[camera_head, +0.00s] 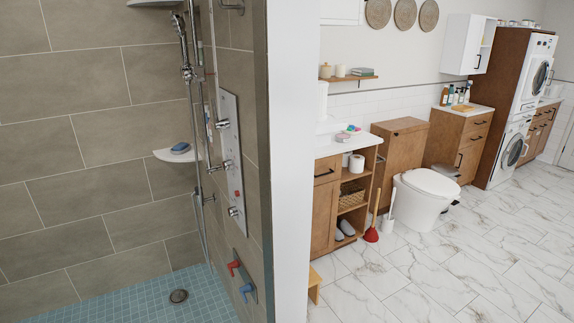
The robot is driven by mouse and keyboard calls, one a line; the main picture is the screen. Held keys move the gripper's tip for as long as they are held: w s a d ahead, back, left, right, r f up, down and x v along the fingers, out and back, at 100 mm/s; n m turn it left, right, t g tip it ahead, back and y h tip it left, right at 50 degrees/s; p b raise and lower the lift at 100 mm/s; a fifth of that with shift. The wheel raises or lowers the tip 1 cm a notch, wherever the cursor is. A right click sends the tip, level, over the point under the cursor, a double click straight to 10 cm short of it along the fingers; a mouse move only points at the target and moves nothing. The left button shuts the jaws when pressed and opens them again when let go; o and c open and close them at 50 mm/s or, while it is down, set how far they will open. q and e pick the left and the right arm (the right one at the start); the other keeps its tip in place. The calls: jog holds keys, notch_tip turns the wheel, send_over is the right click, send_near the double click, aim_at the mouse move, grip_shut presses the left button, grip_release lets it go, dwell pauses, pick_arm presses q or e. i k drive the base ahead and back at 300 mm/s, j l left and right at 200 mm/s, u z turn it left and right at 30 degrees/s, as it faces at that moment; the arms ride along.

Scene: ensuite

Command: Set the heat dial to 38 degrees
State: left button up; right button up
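A tall grey shower panel (229,140) is fixed to the tiled wall in the shower at left. It carries several chrome knobs: an upper one (222,123), a middle one (223,165) and a low one (233,211). A small red mark (237,194) shows just above the low knob. Below the panel, a wall plate (244,274) bears a red handle (233,267) and a blue handle (246,291). Which one is the heat dial, and any degree marks, are too small to tell. Neither of my grippers is in view.
A white wall end (294,160) divides the shower from the room. The blue mosaic shower floor (130,300) is clear around a drain (178,295). A corner shelf (176,156) holds a blue item. At right, a toilet (425,195), cabinets and a red plunger (371,234) border open marble floor.

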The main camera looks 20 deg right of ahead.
aim_at(228, 165)
jog(key=i+j+z, duration=0.15)
jog(key=z, duration=0.3)
jog(key=i+j+z, duration=0.25)
jog(key=z, duration=0.15)
jog(key=i+j+z, duration=0.15)
jog(key=j+z, duration=0.3)
jog(key=i+j+z, duration=0.1)
jog(key=z, duration=0.35)
jog(key=j+z, duration=0.4)
